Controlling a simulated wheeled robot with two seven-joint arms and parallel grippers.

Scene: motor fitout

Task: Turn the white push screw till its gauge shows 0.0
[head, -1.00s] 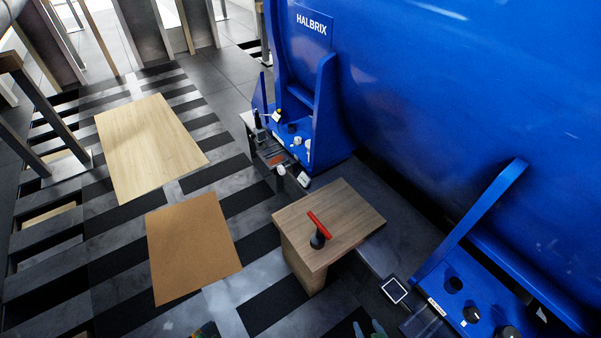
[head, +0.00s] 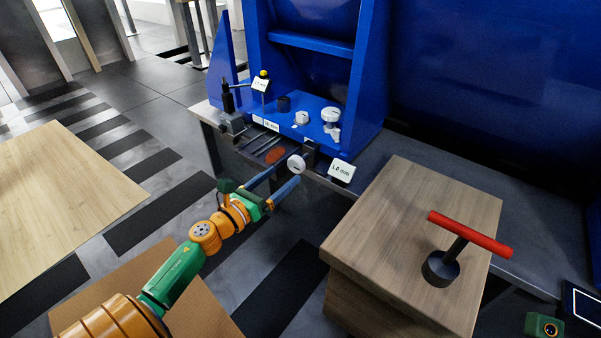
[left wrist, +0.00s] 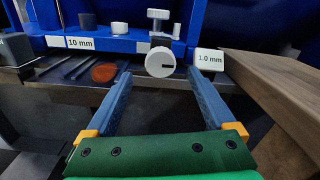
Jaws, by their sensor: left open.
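The white push screw shows as a round white knob (head: 296,163) on the near edge of the bench, below the blue machine foot. In the left wrist view the knob (left wrist: 160,62) faces me with a short dark mark right of its middle. Its gauge (head: 341,171), a white tag just right of it, reads 1.0 mm; it also shows in the left wrist view (left wrist: 208,60). My left gripper (head: 286,174) is open and empty, pointing at the knob. In the left wrist view its fingertips (left wrist: 158,73) lie to either side of the knob; contact is not visible.
A wooden block (head: 400,222) with a red-handled tool (head: 470,234) stands right of the screw. The blue foot (head: 310,110) behind carries white knobs and another tag (head: 261,84). A red-brown disc (left wrist: 104,72) lies left of the screw. A dark tablet (head: 582,304) is at lower right.

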